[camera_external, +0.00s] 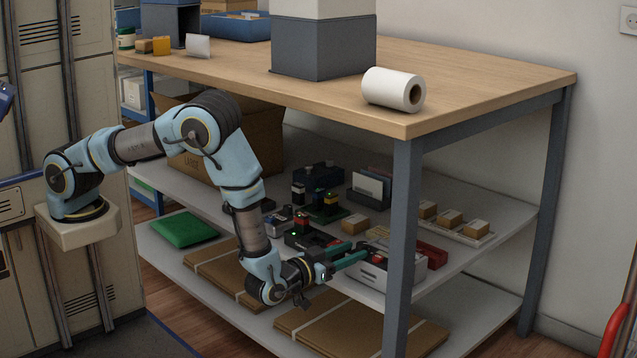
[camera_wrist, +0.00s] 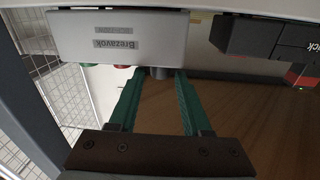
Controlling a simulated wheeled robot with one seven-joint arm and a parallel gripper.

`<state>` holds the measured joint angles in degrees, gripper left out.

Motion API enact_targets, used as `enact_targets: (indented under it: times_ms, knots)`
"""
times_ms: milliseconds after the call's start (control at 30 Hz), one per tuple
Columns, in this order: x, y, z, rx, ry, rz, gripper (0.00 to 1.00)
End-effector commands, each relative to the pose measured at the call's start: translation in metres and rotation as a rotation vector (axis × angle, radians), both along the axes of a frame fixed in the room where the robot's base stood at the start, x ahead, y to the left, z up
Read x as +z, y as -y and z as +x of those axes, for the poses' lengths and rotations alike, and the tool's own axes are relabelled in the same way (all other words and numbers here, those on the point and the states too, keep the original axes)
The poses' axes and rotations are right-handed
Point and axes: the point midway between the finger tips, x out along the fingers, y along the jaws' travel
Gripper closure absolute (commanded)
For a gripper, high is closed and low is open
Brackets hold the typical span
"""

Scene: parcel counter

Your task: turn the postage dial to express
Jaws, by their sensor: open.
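A pale box-shaped device (camera_external: 372,276) stands on the middle shelf near its front edge. In the wrist view the device (camera_wrist: 118,38) shows its front, with a grey label and upside-down lettering. A dark round knob (camera_wrist: 160,73), apparently the postage dial, sticks out from it. My gripper (camera_external: 361,255) has green fingers reaching to the device from the left. In the wrist view my gripper (camera_wrist: 158,78) is open, with the knob between or just beyond its fingertips; contact cannot be told. The dial's markings and setting are not visible.
A dark device (camera_wrist: 265,38) stands beside the pale one. Small parcels (camera_external: 450,218), a red item (camera_external: 430,254) and a black device (camera_external: 308,236) crowd the shelf. The tabletop (camera_external: 480,75) is above and a grey table leg (camera_external: 402,230) stands close to the right.

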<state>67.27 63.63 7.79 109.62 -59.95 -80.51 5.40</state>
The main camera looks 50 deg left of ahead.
Motion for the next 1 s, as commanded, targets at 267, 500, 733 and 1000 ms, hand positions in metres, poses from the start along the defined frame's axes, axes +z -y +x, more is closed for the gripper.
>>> enact_targets:
  times_ms: [267, 500, 733, 1000]
  knots:
    - [0.0, 0.001, 0.017, 0.0, 0.0, 0.001, 0.52]
    - [0.0, 0.001, 0.017, 0.0, 0.0, 0.001, 0.54]
    - [0.0, 0.001, 0.017, 0.0, -0.001, 0.001, 0.8]
    - [0.0, 0.001, 0.016, 0.0, -0.001, 0.001, 1.0]
